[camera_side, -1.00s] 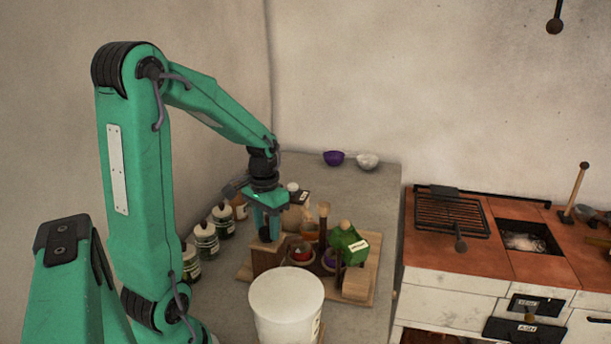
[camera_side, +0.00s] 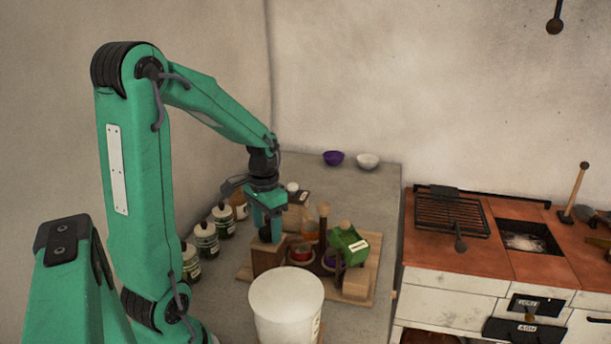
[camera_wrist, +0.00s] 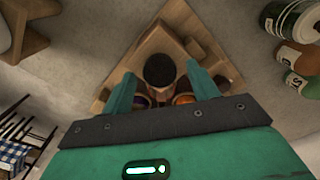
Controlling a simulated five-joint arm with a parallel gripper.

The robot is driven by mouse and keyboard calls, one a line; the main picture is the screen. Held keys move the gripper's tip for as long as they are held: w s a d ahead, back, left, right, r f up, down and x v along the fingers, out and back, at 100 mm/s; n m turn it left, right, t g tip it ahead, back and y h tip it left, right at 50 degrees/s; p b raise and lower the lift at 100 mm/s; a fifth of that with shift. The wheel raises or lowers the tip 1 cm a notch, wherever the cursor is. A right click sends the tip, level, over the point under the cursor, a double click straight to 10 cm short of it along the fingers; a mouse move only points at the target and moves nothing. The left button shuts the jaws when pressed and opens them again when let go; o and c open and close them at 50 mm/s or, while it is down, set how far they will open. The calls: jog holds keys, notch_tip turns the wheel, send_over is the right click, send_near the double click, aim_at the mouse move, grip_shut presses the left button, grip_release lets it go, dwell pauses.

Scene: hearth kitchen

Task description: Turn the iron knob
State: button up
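The iron knob (camera_wrist: 160,70) shows in the wrist view as a dark round cap between my two fingers. In the side view, a dark piece (camera_side: 265,235) at my fingertips, above a wooden block (camera_side: 268,258), looks like this knob. My gripper (camera_wrist: 160,77) points down over it, with one green finger on each side. Both fingers appear apart from the knob, with gaps showing in the wrist view. In the side view my gripper (camera_side: 268,230) partly hides the knob, so its exact height relative to the fingertips is unclear.
A wooden board (camera_side: 363,292) carries several small things, including a green box (camera_side: 347,245) and a bottle (camera_side: 308,222). A white bucket (camera_side: 286,300) stands in front. Several jars (camera_side: 206,238) line the left. The counter behind is mostly clear, with two bowls (camera_side: 333,158).

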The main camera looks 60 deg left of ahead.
aim_at(267, 230)
jog(key=shift+r, duration=3.9)
jog(key=shift+d, duration=0.1)
jog(key=s+d+r+m+t, duration=0.1)
jog(key=s+d+t, duration=0.1)
jog(key=d, duration=0.7)
jog(key=s+d+r+m+t, duration=0.1)
jog(key=s+d+r+t, duration=0.1)
jog(key=d, duration=0.7)
jog(key=shift+s+r+t, duration=0.15)
jog(key=shift+r+t, duration=0.1)
jog(key=shift+t, duration=0.55)
jog(key=shift+d, duration=0.1)
